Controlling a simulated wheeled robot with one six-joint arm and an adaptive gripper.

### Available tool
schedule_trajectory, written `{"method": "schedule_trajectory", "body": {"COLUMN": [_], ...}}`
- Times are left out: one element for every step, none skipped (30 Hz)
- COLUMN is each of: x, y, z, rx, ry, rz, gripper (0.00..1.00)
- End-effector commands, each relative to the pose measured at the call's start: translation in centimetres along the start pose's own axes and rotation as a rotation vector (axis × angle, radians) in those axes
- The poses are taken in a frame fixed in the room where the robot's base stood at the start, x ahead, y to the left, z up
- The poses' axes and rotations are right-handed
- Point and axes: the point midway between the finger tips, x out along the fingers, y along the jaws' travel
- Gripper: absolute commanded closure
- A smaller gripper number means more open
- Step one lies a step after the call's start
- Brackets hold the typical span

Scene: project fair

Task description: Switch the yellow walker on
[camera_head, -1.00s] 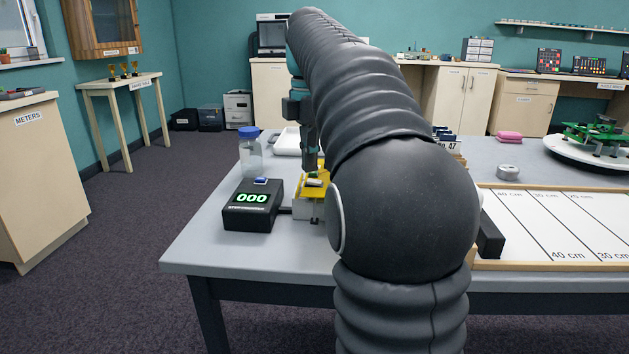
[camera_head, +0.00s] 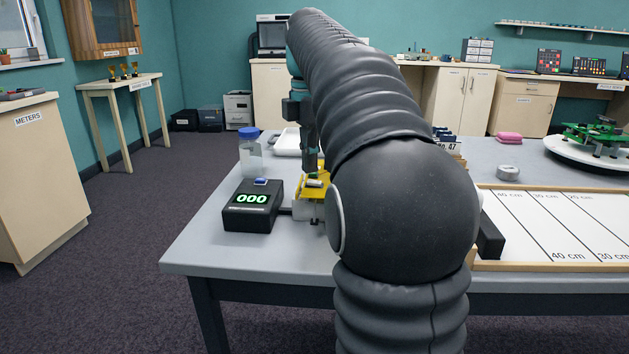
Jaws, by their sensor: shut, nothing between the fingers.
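The yellow walker (camera_head: 314,192) is on the grey table, right of a black meter box, partly hidden behind my arm. A small light-coloured part shows on its top, and a pale block (camera_head: 303,209) shows beneath it. My gripper (camera_head: 311,168) points down just above the walker's top. Its fingers are together with nothing between them. I cannot tell whether the fingertips touch the walker. The walker's switch cannot be made out, and its right side is hidden by my arm.
The black box (camera_head: 249,213) reads 000. A blue-capped jar (camera_head: 250,157) and a white tray (camera_head: 287,142) stand behind it. A board marked in cm (camera_head: 556,218) lies at right. A round white stand (camera_head: 571,152) holds a green walker (camera_head: 597,136). The table's front left is clear.

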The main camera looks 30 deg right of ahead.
Motion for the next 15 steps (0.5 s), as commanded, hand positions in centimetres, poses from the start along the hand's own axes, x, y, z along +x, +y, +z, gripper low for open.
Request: {"method": "schedule_trajectory", "body": {"x": [0.01,0.03,0.06,0.08,0.12,0.17,0.2,0.24,0.3,0.34,0.38,0.43,0.46,0.5,0.55], "y": [0.0,0.0,0.0,0.0,0.0,0.0,-0.01,-0.01,-0.01,-0.01,-0.01,-0.01,-0.01,-0.01,-0.01], "z": [0.0,0.0,0.0,0.0,0.0,0.0,0.0,0.0,0.0,0.0,0.0,0.0,0.0,0.0,0.0], "rx": [0.0,0.0,0.0,0.0,0.0,0.0,0.0,0.0,0.0,0.0,0.0,0.0,0.0,0.0,0.0], "ry": [0.0,0.0,0.0,0.0,0.0,0.0,0.0,0.0,0.0,0.0,0.0,0.0,0.0,0.0,0.0], "rz": [0.0,0.0,0.0,0.0,0.0,0.0,0.0,0.0,0.0,0.0,0.0,0.0,0.0,0.0,0.0], "gripper": [1.0,1.0,1.0,1.0,1.0,1.0,1.0,1.0,1.0,1.0,1.0,1.0,1.0,1.0,1.0]}}
